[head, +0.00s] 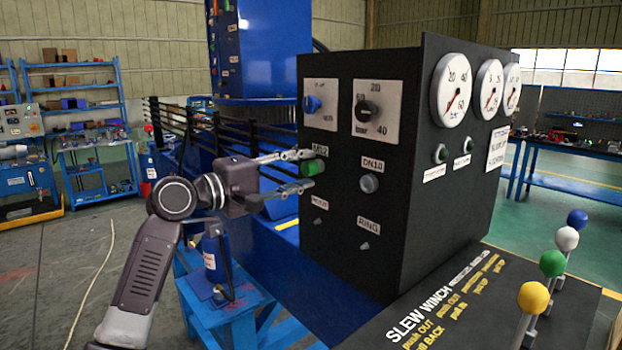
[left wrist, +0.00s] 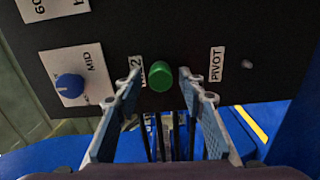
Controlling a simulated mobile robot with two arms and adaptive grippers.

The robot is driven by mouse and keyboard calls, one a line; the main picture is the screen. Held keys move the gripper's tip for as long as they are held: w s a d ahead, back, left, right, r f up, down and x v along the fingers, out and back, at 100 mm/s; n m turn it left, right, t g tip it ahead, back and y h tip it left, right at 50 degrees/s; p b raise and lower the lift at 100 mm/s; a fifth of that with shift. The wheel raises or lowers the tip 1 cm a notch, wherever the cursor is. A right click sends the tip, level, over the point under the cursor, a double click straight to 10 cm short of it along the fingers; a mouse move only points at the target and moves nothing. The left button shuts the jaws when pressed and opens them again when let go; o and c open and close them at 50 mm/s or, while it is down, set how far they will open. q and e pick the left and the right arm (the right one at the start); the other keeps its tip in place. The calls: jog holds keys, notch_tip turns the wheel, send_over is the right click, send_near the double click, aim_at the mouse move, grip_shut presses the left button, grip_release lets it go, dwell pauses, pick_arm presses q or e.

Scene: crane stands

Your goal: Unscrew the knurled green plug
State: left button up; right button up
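The knurled green plug (head: 314,167) sticks out of the left face of the black panel box (head: 385,190), beside a label partly hidden by a finger. In the left wrist view the plug (left wrist: 160,77) sits upper middle, between the two fingertips. My left gripper (head: 303,170) is open, one finger above the plug and one below it in the head view. In the left wrist view (left wrist: 160,82) there is a gap on both sides of the plug, so the fingers look apart from it. How far the tips reach along it is hard to tell. My right gripper is not in view.
A blue knob (head: 312,104) and a black knob (head: 367,111) sit above the plug. A grey DN10 plug (head: 369,183) is to its right. Levers with coloured balls (head: 552,262) stand at front right. A blue bottle (head: 214,255) stands below my left arm.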

pick_arm(q)
jog(key=m+b, duration=0.2)
jog(key=m, duration=0.1)
jog(key=shift+f+m, duration=0.15)
jog(key=shift+m, duration=1.05)
jog(key=shift+r, duration=0.2)
jog(key=shift+f, duration=0.1)
grip_shut()
